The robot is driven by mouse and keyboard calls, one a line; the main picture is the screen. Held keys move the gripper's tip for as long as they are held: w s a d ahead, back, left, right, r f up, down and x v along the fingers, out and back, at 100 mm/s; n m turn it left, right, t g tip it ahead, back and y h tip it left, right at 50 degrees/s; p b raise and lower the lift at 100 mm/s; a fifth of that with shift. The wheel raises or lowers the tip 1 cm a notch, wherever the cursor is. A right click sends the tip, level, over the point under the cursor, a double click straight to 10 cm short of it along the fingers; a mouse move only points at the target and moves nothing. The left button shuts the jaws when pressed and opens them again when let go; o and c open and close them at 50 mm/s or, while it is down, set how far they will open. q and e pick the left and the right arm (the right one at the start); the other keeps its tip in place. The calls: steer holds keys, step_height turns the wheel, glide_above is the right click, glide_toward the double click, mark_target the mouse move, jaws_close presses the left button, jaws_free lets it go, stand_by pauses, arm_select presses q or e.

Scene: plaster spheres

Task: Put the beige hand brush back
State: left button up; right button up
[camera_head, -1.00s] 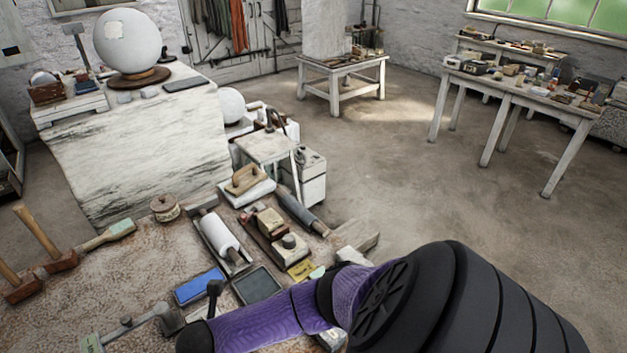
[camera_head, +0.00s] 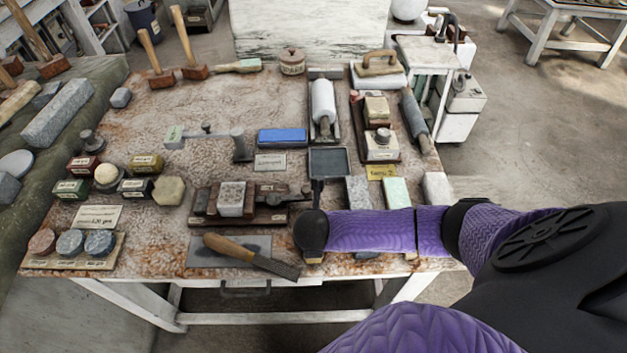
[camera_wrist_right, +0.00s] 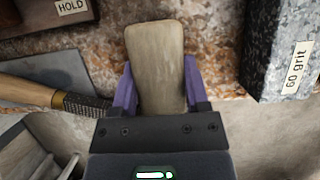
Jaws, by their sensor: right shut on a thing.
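The beige hand brush (camera_wrist_right: 157,60) shows in the right wrist view as a rounded beige block between the two purple fingers of my right gripper (camera_wrist_right: 158,90). The fingers are shut on its sides, with the worktop below. In the head view my right arm comes in from the right, and the wrist covers the brush and most of the right gripper (camera_head: 312,258) near the table's front edge. My left gripper is in neither view.
A wooden-handled tool (camera_head: 250,255) lies on a grey plate left of the right gripper. A speckled block (camera_head: 357,188), labelled "60 grit" in the wrist view (camera_wrist_right: 283,50), stands close right. A brown holder (camera_head: 204,203) is behind. The worktop's back left (camera_head: 190,100) has free room.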

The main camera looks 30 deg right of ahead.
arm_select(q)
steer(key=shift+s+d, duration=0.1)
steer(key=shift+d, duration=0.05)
arm_select(e)
steer(key=shift+f, duration=0.1)
steer(key=shift+f, duration=0.1)
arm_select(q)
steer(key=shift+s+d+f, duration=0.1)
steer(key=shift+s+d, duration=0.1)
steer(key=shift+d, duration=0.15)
arm_select(e)
steer(key=o, duration=1.1)
steer(key=shift+o, duration=0.2)
steer(key=p+v, duration=0.5)
steer(key=v, duration=0.6)
steer(key=shift+a+r, duration=0.1)
steer(key=shift+r, duration=0.15)
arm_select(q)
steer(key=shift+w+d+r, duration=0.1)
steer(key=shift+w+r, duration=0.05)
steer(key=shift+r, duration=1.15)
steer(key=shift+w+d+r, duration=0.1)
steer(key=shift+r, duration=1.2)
arm_select(e)
steer(key=shift+s+r, duration=0.15)
steer(key=shift+r, duration=0.2)
